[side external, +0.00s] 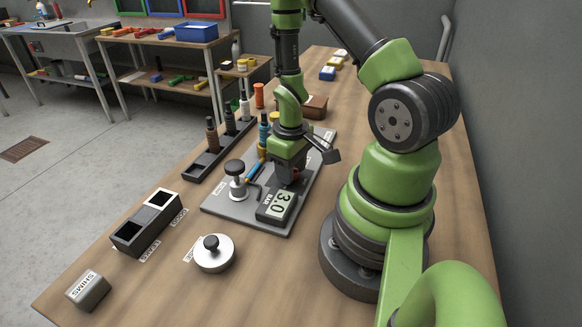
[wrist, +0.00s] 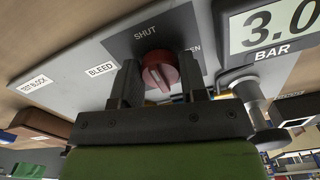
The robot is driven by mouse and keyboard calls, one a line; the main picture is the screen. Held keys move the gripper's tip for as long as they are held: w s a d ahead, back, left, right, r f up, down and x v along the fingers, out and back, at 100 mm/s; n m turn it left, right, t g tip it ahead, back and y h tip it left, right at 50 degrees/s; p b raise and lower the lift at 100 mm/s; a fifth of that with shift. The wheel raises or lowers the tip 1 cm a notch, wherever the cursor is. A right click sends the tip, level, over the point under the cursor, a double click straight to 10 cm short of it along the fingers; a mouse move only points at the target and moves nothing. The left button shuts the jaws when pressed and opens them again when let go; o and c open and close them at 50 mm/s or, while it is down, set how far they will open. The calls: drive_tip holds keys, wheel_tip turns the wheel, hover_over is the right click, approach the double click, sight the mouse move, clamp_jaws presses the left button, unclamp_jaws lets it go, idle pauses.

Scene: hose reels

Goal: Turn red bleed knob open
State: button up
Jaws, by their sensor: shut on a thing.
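The red bleed knob (wrist: 160,72) sits on a dark plate in the wrist view, with a pale line on its face. The word SHUT is printed above it in the picture, and a partly hidden label ending in "EN" is to its right. My gripper (wrist: 158,80) has one finger on each side of the knob and is shut on it. In the side view my gripper (side external: 289,172) reaches down to the grey panel (side external: 222,207) and mostly hides the knob. A gauge (side external: 276,205) beside it reads 3.0 BAR.
A black hand knob on a metal fitting (side external: 236,178) stands on the panel left of my gripper. A dark rack with bottles (side external: 207,164), a two-well block (side external: 147,222), a round lidded disc (side external: 214,253) and a SHIMS box (side external: 88,290) stand on the bench.

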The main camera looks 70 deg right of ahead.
drive_tip(key=m, duration=0.8)
drive_tip(key=shift+a+m, duration=0.1)
drive_tip(key=shift+m, duration=0.2)
drive_tip(key=m, duration=0.4)
drive_tip(key=shift+w, duration=0.1)
drive_tip(key=shift+m, duration=2.5)
drive_tip(key=o, duration=0.9)
drive_tip(key=shift+r, duration=0.15)
wheel_tip(320, 180, up, 10)
drive_tip(key=shift+f, duration=0.1)
